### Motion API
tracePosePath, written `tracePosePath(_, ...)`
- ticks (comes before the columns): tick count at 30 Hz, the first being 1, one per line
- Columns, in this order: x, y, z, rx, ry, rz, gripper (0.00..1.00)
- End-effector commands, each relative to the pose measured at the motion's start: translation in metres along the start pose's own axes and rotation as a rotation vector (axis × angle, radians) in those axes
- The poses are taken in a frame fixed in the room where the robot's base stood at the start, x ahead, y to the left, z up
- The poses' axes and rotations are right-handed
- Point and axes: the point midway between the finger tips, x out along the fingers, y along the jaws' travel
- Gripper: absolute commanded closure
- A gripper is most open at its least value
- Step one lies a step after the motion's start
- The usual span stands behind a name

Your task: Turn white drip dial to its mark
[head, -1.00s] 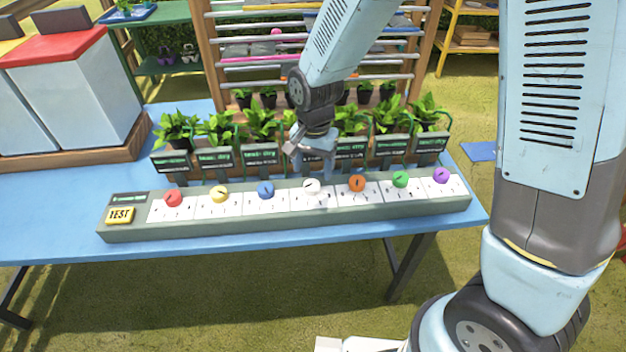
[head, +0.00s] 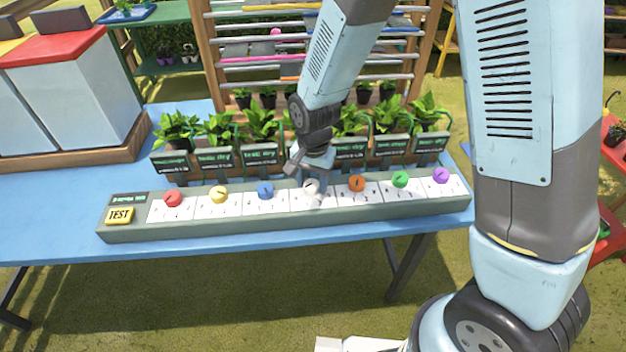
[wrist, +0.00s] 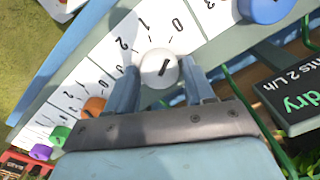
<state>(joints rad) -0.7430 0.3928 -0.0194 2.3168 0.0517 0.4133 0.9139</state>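The white dial (head: 311,187) sits in the middle of the row of dials on the long grey-green control box (head: 290,222). In the wrist view the white dial (wrist: 159,68) carries a dark pointer line, with the numbers 0, 1 and 2 printed on the white plate around it. My gripper (head: 308,178) is right at the white dial in the head view. In the wrist view my gripper (wrist: 160,80) has its two fingers apart, one on each side of the dial. A gap shows by the right finger; contact on the left is unclear.
A blue dial (wrist: 265,8) and an orange dial (wrist: 94,106) flank the white one. A yellow TEST button (head: 119,215) is at the box's left end. Potted plants with label screens (head: 260,154) stand close behind the box on the blue table (head: 60,215).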

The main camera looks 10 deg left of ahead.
Motion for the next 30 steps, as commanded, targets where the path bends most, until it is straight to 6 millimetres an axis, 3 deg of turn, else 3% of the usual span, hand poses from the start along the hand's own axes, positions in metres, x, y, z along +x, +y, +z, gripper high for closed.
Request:
tracePosePath(12, -0.0002, -0.0004, 0.0002, -0.001, 0.0, 0.0, 0.86)
tracePosePath(20, -0.0002, -0.0007, 0.0004, -0.03, -0.001, -0.001, 0.86)
tracePosePath(30, -0.0002, -0.001, -0.0002, -0.235, -0.006, -0.001, 0.86)
